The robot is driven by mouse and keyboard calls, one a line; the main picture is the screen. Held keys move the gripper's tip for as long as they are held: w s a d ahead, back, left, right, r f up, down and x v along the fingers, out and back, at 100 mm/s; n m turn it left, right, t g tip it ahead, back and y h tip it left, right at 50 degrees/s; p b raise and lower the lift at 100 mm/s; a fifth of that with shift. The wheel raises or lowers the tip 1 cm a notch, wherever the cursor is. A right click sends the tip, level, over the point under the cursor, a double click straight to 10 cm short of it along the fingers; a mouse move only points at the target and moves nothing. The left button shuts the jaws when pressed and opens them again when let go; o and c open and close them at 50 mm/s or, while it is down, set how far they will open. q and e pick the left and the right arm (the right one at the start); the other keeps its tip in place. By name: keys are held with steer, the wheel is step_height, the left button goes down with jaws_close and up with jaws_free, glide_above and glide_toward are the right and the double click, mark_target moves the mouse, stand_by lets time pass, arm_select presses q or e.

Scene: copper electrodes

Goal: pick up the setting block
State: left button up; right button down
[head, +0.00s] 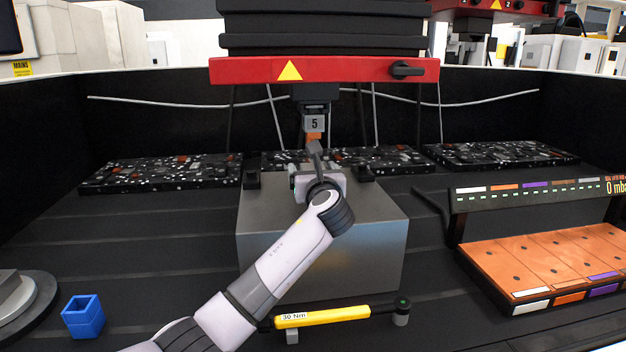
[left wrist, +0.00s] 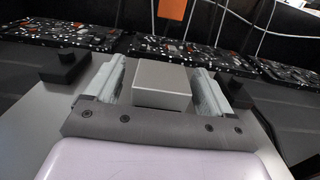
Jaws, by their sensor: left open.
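The setting block (left wrist: 162,86) is a plain light grey block, seen in the left wrist view on top of the large grey metal block (head: 330,240). My left gripper (left wrist: 160,88) is open, with one finger on each side of the setting block and narrow gaps visible beside it. In the head view my left gripper (head: 318,184) is over the top of the metal block, and my wrist hides most of that spot. I cannot make out the setting block there. My right gripper is in neither view.
An orange copper electrode (head: 313,137) hangs from a holder marked 5 (head: 314,123), just above and behind the gripper. Two dark clamps (left wrist: 64,66) flank the fingers. A yellow torque wrench (head: 322,317) lies in front, a blue cup (head: 83,317) at left, an orange rack (head: 550,262) at right.

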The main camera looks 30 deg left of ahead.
mark_target(313, 166)
arm_select(q)
jaws_close()
steer(key=shift+r, duration=0.2)
steer(key=shift+r, duration=1.85)
steer(key=b+v, duration=0.1)
steer(key=v, duration=1.7)
steer(key=shift+f+b, duration=0.15)
steer(key=shift+b, duration=0.2)
